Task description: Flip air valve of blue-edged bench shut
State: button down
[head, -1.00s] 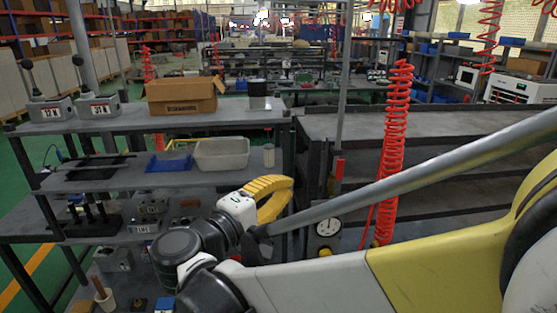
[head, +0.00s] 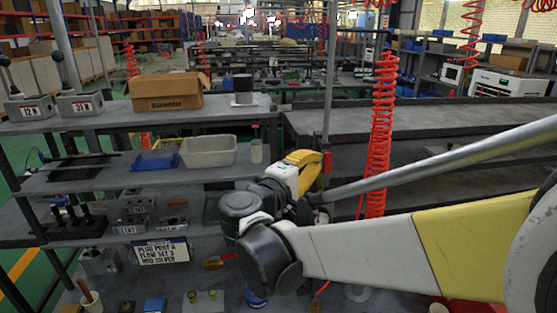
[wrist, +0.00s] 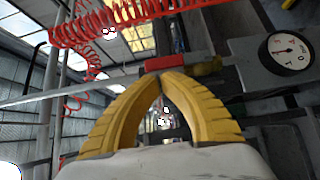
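My gripper (wrist: 163,76) has two yellow ribbed fingers whose tips meet, with nothing seen between them, in the wrist view. A red piece, likely the air valve handle (wrist: 166,63), lies right at the tips; I cannot tell whether they touch it. In the head view my gripper (head: 318,157) is beside a red piece (head: 327,161) on the upright post at the grey bench (head: 420,119). A round white gauge (wrist: 288,52) is to the right in the wrist view. No blue edge shows clearly on this bench.
A red coiled hose (head: 381,130) hangs to the right of the post. On the left, a shelf unit (head: 100,126) carries a cardboard box (head: 165,92), a grey bin (head: 208,151), valve blocks and a sign (head: 160,252). Bare green floor shows at far left.

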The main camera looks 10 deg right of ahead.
jog(key=shift+r, duration=0.1)
dwell(0.3)
jog(key=shift+d+r+p, duration=0.1)
jog(key=shift+p, duration=0.2)
jog(key=shift+d, duration=0.1)
